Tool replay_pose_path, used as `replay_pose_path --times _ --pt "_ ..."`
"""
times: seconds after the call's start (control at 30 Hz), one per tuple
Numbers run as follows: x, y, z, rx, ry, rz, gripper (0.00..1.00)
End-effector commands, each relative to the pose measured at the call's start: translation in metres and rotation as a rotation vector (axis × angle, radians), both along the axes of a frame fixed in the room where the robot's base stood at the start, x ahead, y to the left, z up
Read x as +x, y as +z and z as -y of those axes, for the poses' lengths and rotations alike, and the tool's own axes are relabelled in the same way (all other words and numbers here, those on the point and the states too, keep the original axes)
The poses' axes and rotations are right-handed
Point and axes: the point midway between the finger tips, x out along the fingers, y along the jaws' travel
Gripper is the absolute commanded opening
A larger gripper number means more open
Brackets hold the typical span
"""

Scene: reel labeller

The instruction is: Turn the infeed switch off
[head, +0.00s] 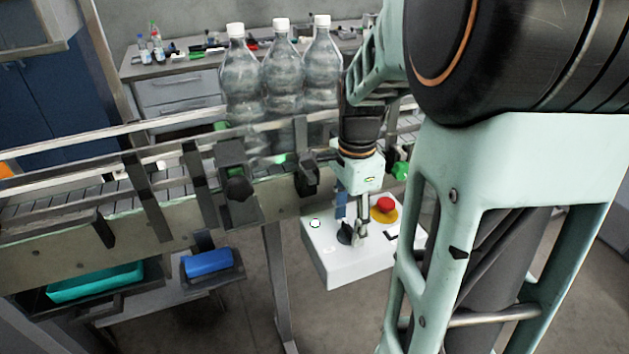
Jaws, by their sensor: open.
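The infeed switch looks to be the black rotary knob (345,233) on the top of a white control box (345,268). The box also carries a red mushroom button (384,205) on a yellow ring and a small white round button (315,223). My gripper (359,236) points down over the box, with its fingertips beside the knob, on its right. The gripper is open and nothing shows held in it. The fingers partly cover the box top, and I cannot tell whether they touch the knob. The knob's exact setting is too small to read.
A conveyor with metal guide rails (90,150) runs behind the box. Several clear bottles with white caps (280,70) stand on it. A teal tray (95,282) and a blue bin (207,263) sit below at left. A workbench (175,70) stands at the back.

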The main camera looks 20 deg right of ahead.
Motion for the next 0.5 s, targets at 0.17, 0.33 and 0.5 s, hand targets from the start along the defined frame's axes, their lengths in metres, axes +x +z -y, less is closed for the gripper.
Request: replay_pose_path --times 0.17,0.33,0.5 --pt "-0.0001 -0.0037 0.0 0.0 0.0 0.0 0.5" --pt "-0.0001 -0.0035 0.0001 0.0 0.0 0.0 0.48" --pt "0.0 -0.0033 0.0001 0.0 0.0 0.0 0.29"
